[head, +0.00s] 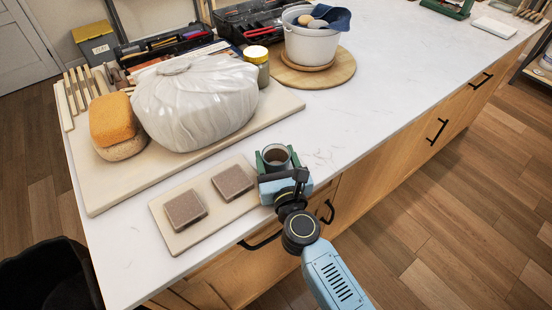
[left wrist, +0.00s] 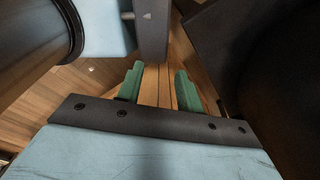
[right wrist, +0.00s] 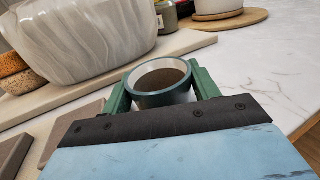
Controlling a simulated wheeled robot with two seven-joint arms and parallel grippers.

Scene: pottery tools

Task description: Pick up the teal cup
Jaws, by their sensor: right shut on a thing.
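The teal cup (head: 276,156) is upright near the front edge of the white counter, beside the beige board with two brown blocks. In the right wrist view the cup (right wrist: 161,82) shows its teal rim, pale inner wall and brown inside. My right gripper (head: 275,160) is shut on the cup, with one green finger on each side of it. The cup's base is hidden, so I cannot tell whether it touches the counter. My left gripper (left wrist: 158,82) shows in the left wrist view, open and empty, with wooden floor or cabinet surfaces beyond it.
The beige board (head: 199,226) bears two brown blocks (head: 185,209). Behind it, a larger board (head: 108,196) holds a wrapped lump (head: 195,105) and sponges (head: 112,120). A white bucket (head: 312,46) stands on a round board (head: 340,70). The counter right of the cup (head: 400,85) is clear.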

